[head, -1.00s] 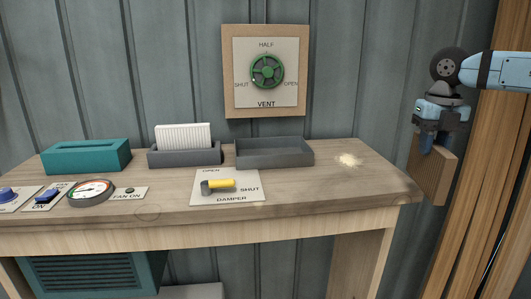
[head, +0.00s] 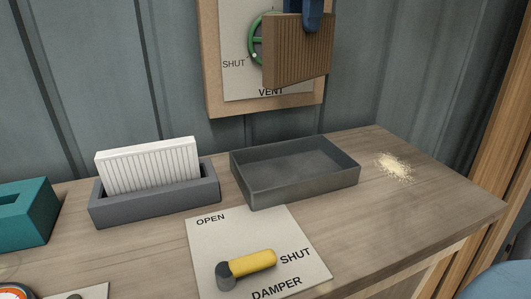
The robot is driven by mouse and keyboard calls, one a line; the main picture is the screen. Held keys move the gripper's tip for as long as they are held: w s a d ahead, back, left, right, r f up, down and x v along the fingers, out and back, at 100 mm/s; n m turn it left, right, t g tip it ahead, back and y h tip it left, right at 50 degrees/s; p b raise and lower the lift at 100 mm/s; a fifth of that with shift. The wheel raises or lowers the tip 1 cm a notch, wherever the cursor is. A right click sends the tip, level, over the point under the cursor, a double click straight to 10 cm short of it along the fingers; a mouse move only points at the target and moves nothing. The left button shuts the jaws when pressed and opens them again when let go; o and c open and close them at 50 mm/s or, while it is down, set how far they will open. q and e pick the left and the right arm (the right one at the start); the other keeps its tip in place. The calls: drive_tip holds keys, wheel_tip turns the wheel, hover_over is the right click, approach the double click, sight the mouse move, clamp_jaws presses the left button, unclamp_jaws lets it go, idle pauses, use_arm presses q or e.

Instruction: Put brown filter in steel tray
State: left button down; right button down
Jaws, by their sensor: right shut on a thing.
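The brown filter (head: 298,52) is a ribbed brown block, held upright in the air in front of the vent panel at the top of the head view. My right gripper (head: 312,16) is shut on its top edge; only the blue fingers show, and the rest is cut off by the frame. The steel tray (head: 350,179) is a grey, shallow, empty open box on the bench, below the filter and apart from it. My left gripper is not in view.
A white ribbed filter (head: 148,166) stands in a grey holder (head: 160,207) left of the tray. A teal slotted box (head: 22,212) is at far left. A yellow damper lever (head: 252,262) sits in front. Pale dust (head: 394,167) lies right of the tray. The green vent wheel (head: 256,38) is partly hidden.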

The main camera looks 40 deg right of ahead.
sight(302, 56)
drive_tip(key=shift+w+a, duration=0.2)
drive_tip(key=shift+a, duration=0.1)
drive_tip(key=shift+s+f, duration=0.15)
drive_tip(key=f, duration=0.4)
drive_tip(key=s+f+p, duration=0.1)
drive_tip(key=shift+f, duration=0.4)
wheel_tip(302, 56, down, 14)
drive_tip(key=p, duration=0.2)
drive_tip(key=shift+w+r, duration=0.2)
drive_tip(key=c, duration=0.9)
unclamp_jaws()
